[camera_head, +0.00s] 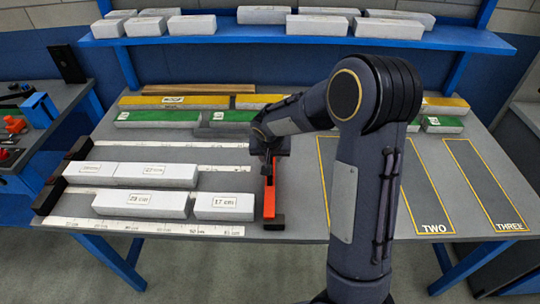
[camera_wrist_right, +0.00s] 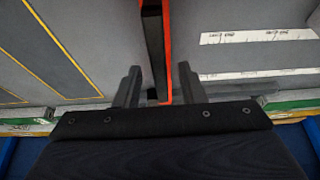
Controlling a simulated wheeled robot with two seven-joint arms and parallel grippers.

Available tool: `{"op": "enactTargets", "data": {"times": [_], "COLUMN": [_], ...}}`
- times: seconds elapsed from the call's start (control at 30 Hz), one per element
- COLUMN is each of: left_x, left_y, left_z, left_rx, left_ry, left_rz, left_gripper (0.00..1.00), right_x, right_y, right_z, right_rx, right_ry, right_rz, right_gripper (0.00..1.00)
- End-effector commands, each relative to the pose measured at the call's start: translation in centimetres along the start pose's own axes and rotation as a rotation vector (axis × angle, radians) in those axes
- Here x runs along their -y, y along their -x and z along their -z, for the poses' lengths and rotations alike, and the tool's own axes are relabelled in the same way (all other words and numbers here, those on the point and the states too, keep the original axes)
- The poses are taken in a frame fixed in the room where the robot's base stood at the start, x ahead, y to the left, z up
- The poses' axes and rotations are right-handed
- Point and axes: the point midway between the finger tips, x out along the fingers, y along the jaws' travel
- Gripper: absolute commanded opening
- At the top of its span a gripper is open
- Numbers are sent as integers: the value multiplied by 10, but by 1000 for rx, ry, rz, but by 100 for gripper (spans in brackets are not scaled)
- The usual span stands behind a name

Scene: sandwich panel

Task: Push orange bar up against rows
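The orange bar (camera_head: 269,198) lies front to back on the table, with black ends, to the right of the white block rows. The front row has a longer block (camera_head: 140,204) and a shorter block (camera_head: 224,206), whose right end is a little short of the bar. The middle row's blocks (camera_head: 155,175) end further left, leaving a wider gap. My right gripper (camera_head: 268,150) is over the bar's far part. In the right wrist view its two fingers (camera_wrist_right: 158,85) stand open on either side of the bar (camera_wrist_right: 168,50), with gaps visible. My left gripper is out of view.
White measuring strips (camera_head: 140,229) run along the rows, with dark end stops (camera_head: 47,199) at left. Green (camera_head: 158,118) and yellow (camera_head: 180,102) blocks lie at the back. Outlined zones (camera_head: 485,185) at right look empty. A blue shelf (camera_head: 250,38) with white blocks stands behind.

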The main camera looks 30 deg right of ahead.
Motion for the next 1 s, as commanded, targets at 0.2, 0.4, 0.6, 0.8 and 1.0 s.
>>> {"op": "enactTargets", "data": {"times": [0.2, 0.4, 0.6, 0.8, 1.0], "left_x": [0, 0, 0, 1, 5], "left_y": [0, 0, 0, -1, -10], "left_z": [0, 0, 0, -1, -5], "left_rx": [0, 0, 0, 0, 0], "left_ry": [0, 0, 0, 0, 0], "left_rz": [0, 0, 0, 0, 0], "left_gripper": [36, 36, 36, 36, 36], "right_x": [0, 0, 0, 3, 30], "right_y": [0, 0, 0, 0, -3], "right_z": [0, 0, 0, 0, -2], "right_rx": [0, 0, 1, 1, 0], "right_ry": [0, 0, 0, 1, 5], "right_rz": [0, 0, 0, 0, 4], "right_gripper": [32, 6, 0, 0, 0]}}
